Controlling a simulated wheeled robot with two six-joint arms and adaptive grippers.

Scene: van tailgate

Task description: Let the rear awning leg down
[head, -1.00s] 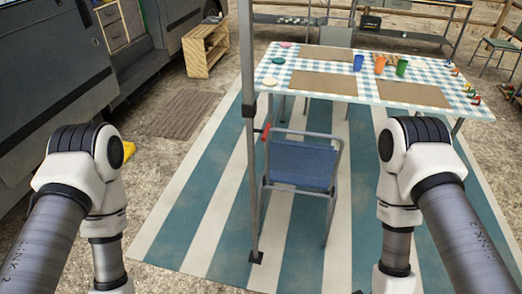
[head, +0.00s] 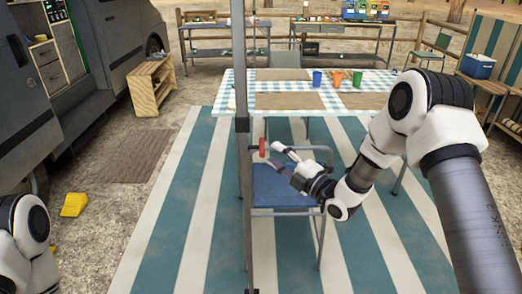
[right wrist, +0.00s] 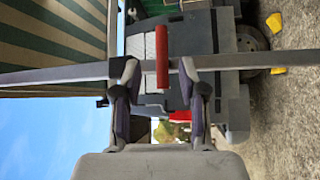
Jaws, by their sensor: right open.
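The awning leg (head: 243,200) is a thin grey upright pole in the middle of the head view, with a dark collar (head: 241,124) partway up. A red handle (head: 263,148) sticks out to the right of the pole just below the collar. My right gripper (head: 277,155) is open, with its fingers pointing left at the handle. In the right wrist view the pole (right wrist: 60,74) runs across the picture, and the red handle (right wrist: 162,55) lies between the two open fingertips (right wrist: 160,76). I cannot tell whether they touch it. My left gripper is out of view.
A blue chair (head: 285,187) stands close behind and below my right gripper. A table with a checked cloth (head: 240,92) stands beyond it. The van (head: 110,45) is at the left, with a wooden crate (head: 150,85) beside it. A yellow block (head: 73,204) lies on the ground.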

